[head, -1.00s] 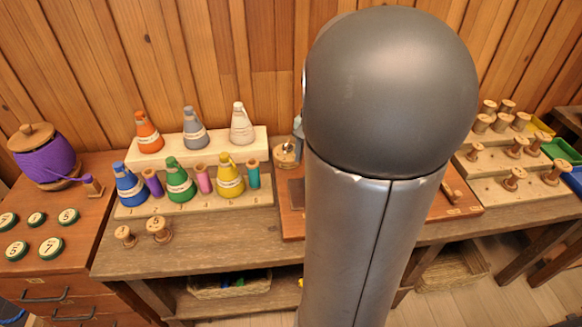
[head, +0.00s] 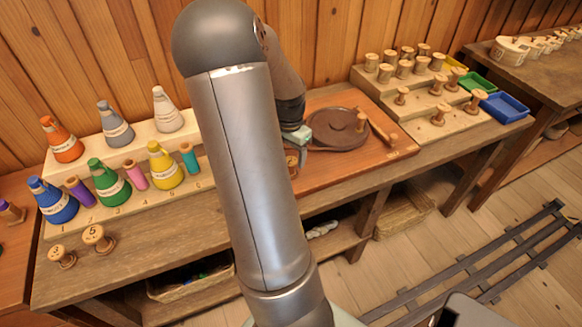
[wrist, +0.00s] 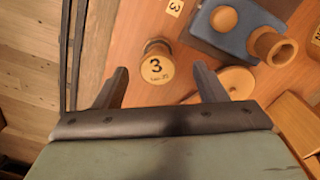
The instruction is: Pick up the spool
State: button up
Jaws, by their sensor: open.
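A wooden spool (wrist: 157,68) with a round end marked "3" is on the reddish-brown board in the wrist view. In the head view a small wooden spool (head: 291,162) shows partly beside my arm, just below the gripper; it appears to be the same one. My gripper (wrist: 161,74) is open and empty. In the wrist view its two dark fingers lie to either side of the marked spool, with visible gaps on both sides. I cannot tell how far the fingertips are above it. In the head view my gripper (head: 298,136) is partly hidden by my arm.
A dark round turntable (head: 335,130) stands right of the gripper. A blue-grey block (wrist: 238,28) with wooden pieces is near the spool. Coloured cones fill a rack (head: 205,185) at left; several spools stand on a stepped rack (head: 428,125) at right.

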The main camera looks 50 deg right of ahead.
jog(key=f, duration=0.5)
jog(key=shift+s+d+f+p, duration=0.15)
jog(key=shift+s+f+p, duration=0.05)
jog(key=shift+f+p, duration=0.1)
jog(key=c, duration=1.1)
jog(key=shift+c, duration=0.2)
jog(key=shift+r, duration=0.1)
